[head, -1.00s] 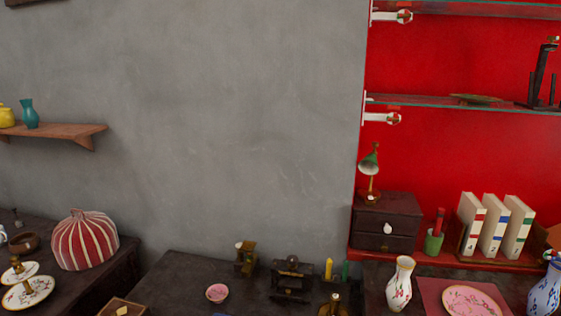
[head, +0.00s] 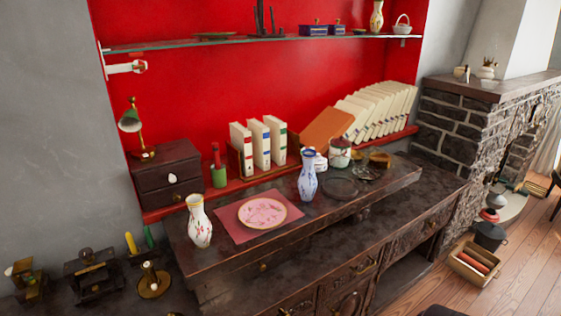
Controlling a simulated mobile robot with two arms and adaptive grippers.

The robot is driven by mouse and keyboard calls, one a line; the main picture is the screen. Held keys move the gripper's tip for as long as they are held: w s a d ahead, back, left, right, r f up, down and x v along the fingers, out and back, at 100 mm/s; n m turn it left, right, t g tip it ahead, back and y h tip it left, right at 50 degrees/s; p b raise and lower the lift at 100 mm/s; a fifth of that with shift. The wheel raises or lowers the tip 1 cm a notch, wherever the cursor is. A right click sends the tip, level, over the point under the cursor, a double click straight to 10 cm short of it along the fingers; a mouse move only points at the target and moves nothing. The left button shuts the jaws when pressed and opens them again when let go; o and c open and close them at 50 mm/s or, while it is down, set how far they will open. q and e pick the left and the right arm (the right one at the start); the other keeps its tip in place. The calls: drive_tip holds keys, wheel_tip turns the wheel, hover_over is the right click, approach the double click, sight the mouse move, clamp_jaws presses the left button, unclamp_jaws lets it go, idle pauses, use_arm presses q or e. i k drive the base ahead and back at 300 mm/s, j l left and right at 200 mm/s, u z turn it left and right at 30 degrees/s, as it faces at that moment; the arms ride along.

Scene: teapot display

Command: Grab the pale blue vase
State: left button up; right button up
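A pale blue vase (head: 307,175) with darker blue markings stands upright on the dark wooden sideboard (head: 405,183), right of a pink plate. A second vase (head: 198,221), white with red floral marks, stands upright near the sideboard's left end.
A pink plate (head: 262,213) lies on a pink mat (head: 230,228) between the two vases. A glass dish (head: 341,187) and a white jar (head: 340,152) are close to the pale blue vase's right. White books (head: 261,144) stand behind. Wooden floor (head: 450,300) shows at the lower right.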

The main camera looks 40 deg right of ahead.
sight(307, 183)
drive_tip(key=z, duration=1.65)
